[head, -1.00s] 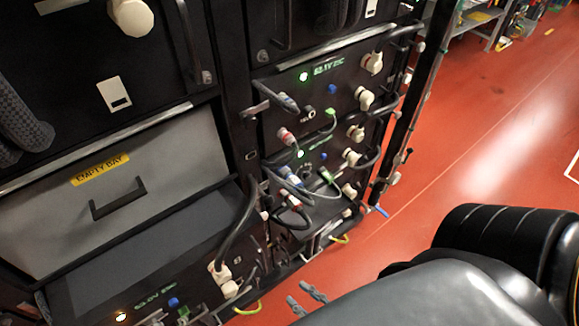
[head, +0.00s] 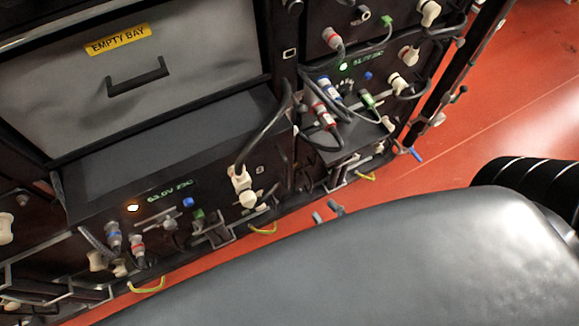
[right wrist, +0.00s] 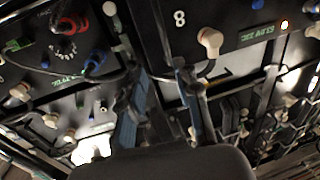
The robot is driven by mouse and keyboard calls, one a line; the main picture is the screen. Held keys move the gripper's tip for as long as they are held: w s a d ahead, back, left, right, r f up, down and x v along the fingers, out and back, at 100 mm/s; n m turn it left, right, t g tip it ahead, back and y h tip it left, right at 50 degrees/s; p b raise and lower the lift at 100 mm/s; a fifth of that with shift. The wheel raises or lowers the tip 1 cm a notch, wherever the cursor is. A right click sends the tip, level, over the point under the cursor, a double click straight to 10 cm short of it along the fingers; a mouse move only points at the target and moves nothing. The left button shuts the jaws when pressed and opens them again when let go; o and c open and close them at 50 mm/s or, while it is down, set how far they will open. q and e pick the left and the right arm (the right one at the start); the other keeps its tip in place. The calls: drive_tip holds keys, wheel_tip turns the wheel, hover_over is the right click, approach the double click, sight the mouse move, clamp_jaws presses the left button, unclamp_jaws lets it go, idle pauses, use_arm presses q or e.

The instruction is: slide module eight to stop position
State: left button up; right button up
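Module eight (head: 221,184) is the low unit under the empty bay in the head view, with an amber light and a green readout. In the right wrist view its dark face (right wrist: 235,18) shows a white "8", an amber light and an upside-down readout. A thick black cable ends in its white connector. My right gripper (head: 327,213) shows only as small fingertips beyond my dark arm, right of module eight and in front of the rack. In the right wrist view its blue-grey fingers (right wrist: 160,105) stand apart, with nothing clearly held. My left gripper is out of view.
The grey empty bay panel (head: 180,75), with its yellow label, is above module eight. Right of it, cabled modules (head: 345,85) carry plugs and white knobs that stick out. Yellow-green wire loops (head: 147,286) hang along the lower edge. Red floor (head: 500,135) is open at right.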

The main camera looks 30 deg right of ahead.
sight(287, 177)
use_arm(q)
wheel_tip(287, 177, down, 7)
drive_tip(key=b, duration=0.4)
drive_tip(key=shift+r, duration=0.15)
use_arm(e)
drive_tip(key=x, duration=0.4)
drive_tip(key=f+x, duration=0.1)
drive_tip(key=x, duration=0.4)
drive_tip(key=a+f+x, duration=0.1)
drive_tip(key=x, duration=0.4)
clamp_jaws()
